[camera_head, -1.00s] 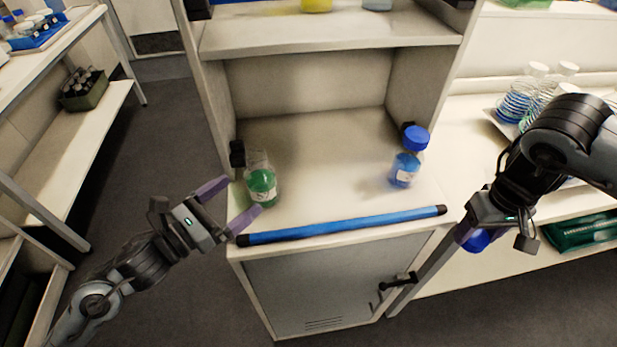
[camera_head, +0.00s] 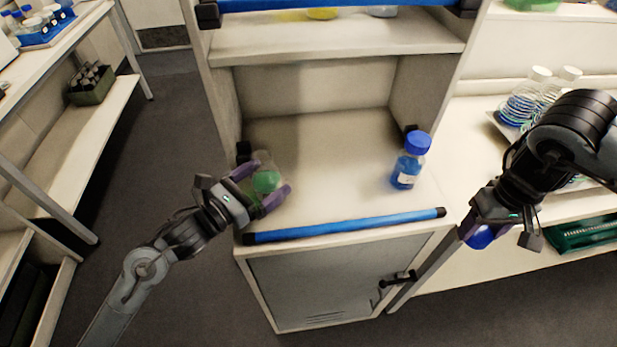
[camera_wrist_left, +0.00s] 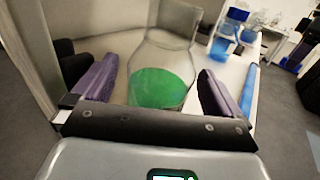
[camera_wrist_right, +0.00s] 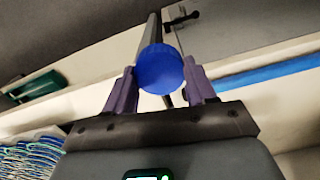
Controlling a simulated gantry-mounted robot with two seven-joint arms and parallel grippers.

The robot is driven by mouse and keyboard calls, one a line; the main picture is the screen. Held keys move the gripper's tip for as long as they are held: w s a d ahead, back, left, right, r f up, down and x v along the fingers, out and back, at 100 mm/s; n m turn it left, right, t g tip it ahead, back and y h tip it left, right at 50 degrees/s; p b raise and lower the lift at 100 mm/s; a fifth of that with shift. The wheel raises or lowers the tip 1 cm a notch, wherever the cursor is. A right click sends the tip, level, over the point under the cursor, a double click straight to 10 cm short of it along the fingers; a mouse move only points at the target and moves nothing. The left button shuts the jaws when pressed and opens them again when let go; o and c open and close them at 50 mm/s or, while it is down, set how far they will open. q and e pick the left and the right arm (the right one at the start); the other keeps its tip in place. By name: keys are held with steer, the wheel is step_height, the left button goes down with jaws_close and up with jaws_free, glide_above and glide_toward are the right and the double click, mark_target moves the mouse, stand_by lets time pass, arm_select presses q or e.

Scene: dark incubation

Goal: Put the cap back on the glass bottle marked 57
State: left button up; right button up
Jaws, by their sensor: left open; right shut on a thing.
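An uncapped glass bottle with green liquid (camera_head: 266,181) stands upright at the left of the cabinet's work surface. My left gripper (camera_head: 262,199) is open with its fingers on either side of this bottle. In the left wrist view the green bottle (camera_wrist_left: 160,85) sits between the two purple fingers, with gaps beside it. No number can be read on it. My right gripper (camera_wrist_right: 160,82) is shut on a blue cap (camera_wrist_right: 160,68), held to the right of the cabinet. The cap also shows in the head view (camera_head: 481,238).
A bottle of blue liquid with a blue cap (camera_head: 409,160) stands at the right of the work surface. A blue bar (camera_head: 345,226) runs along its front edge. A rack of bottles (camera_head: 497,117) stands on the right bench. The work surface's middle is clear.

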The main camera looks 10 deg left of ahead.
arm_select(q)
steer(key=shift+x, duration=1.25)
steer(key=shift+r, duration=0.1)
steer(key=c, duration=1.4)
